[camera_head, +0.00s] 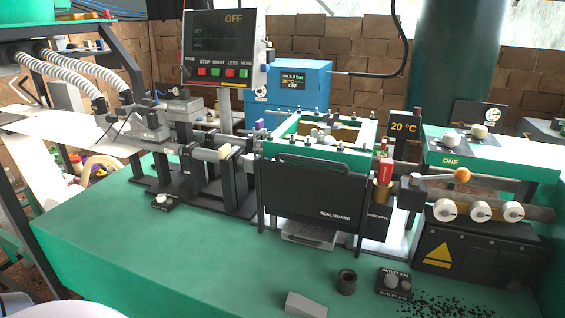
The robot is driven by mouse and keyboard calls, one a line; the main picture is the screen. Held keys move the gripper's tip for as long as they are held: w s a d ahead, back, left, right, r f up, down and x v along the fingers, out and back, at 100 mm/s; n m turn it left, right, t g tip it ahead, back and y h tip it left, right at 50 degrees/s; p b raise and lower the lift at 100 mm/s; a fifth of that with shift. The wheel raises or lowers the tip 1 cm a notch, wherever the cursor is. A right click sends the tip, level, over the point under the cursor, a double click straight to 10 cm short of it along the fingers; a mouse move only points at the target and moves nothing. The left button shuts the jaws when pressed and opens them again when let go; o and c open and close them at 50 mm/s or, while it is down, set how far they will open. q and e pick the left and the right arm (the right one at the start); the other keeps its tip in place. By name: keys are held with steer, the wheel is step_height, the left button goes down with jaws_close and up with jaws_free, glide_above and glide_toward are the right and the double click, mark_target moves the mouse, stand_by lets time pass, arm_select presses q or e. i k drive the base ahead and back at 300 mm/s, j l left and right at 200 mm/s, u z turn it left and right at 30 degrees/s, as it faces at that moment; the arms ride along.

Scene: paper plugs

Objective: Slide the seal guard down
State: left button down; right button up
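The seal guard (308,188) is a dark flat panel labelled "SEAL GUARD". It stands upright at the front of the machine, between dark posts and below the green frame (322,157). A long narrow handle or slot runs along its upper part. A gap shows under its lower edge, where a light grey block (311,237) is partly visible. What lies behind the panel is hidden. Neither of my grippers shows in the head view.
The green bench top (180,265) is mostly clear at front left. A grey wedge (305,305), a small dark cup (346,281), an outlet knob box (393,282) and black granules (445,306) lie in front. A control panel (218,50) stands behind, and an orange-knobbed lever (462,175) is right.

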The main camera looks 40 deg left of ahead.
mark_target(334, 196)
steer(key=u, duration=0.9)
